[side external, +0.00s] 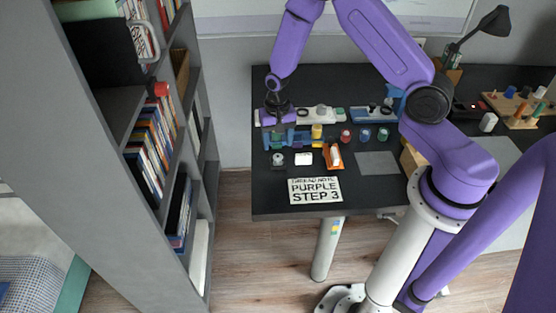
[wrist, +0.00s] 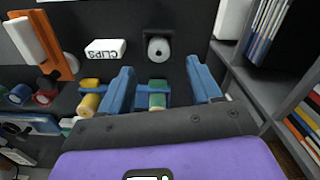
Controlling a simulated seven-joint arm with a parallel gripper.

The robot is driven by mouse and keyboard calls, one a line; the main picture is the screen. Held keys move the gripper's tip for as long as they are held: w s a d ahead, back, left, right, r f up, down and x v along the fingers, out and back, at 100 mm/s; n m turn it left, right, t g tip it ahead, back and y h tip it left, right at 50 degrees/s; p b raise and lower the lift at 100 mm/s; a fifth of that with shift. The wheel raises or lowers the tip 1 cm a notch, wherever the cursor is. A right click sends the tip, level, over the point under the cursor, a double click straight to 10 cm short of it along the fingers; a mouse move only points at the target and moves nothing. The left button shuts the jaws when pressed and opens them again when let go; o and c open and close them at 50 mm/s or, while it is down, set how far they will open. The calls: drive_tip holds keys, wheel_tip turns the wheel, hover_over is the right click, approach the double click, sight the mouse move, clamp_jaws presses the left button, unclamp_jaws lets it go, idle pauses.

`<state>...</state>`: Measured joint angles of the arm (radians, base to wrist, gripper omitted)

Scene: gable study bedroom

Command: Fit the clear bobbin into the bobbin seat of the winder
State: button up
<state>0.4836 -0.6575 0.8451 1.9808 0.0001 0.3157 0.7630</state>
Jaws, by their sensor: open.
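My gripper (side external: 281,137) points down over the back left of the dark desk (side external: 262,190). In the wrist view its two blue fingers (wrist: 159,68) are apart, with a green spool (wrist: 157,96) on a blue holder showing between them; I cannot tell whether they touch it. A small pale round piece with a dark centre (wrist: 158,48) sits on a black square block beyond the fingertips; it also shows in the side view (side external: 278,158). I cannot tell whether it is the clear bobbin or part of the winder. A white machine (side external: 322,115) stands behind my gripper, partly hidden.
A white CLIPS box (side external: 303,159) and an orange holder (side external: 333,157) lie to the right. A yellow spool (side external: 317,131) and several coloured spools stand nearby. A grey bookshelf (side external: 130,200) stands left of the desk.

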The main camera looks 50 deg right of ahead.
sight(278, 157)
drive_tip(key=shift+s+f, duration=0.1)
drive_tip(key=shift+f, duration=2.85)
drive_tip(key=c, duration=1.1)
